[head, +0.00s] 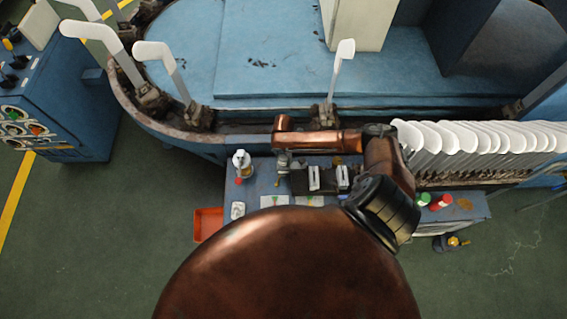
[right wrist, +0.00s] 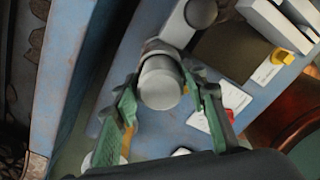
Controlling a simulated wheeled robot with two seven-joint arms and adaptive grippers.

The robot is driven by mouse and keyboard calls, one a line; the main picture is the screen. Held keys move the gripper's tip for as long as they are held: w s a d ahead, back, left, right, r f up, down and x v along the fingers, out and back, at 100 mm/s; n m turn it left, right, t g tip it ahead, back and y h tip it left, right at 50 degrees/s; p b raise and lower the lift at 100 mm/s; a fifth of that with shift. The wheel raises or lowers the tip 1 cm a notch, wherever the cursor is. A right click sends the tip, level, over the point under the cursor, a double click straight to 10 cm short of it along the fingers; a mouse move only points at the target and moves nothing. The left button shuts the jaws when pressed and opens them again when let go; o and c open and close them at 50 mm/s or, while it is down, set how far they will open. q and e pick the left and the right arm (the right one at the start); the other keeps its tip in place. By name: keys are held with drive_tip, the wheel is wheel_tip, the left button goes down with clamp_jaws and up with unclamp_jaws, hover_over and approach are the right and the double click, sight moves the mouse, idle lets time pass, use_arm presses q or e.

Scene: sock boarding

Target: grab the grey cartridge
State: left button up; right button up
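In the right wrist view a grey cylinder (right wrist: 160,85), which looks like the grey cartridge, lies between the green fingers of my right gripper (right wrist: 160,90). The fingers stand apart on either side of it, and I cannot tell whether they touch it. A second grey round part (right wrist: 200,12) is just beyond it, at the upper right. In the head view my right gripper (head: 285,162) is small, over the blue bench at the end of my copper-coloured arm. The cartridge cannot be made out clearly there. My left gripper does not show.
The blue bench (head: 265,178) holds a white bottle (head: 241,163), a dark block with white pieces (head: 314,178), paper cards (head: 273,201) and red and green caps (head: 440,202). An orange bin (head: 207,225) is at its left. A blue machine with white sock forms (head: 480,137) stands behind.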

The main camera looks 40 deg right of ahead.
drive_tip(key=c, duration=0.9)
drive_tip(key=shift+r, duration=0.1)
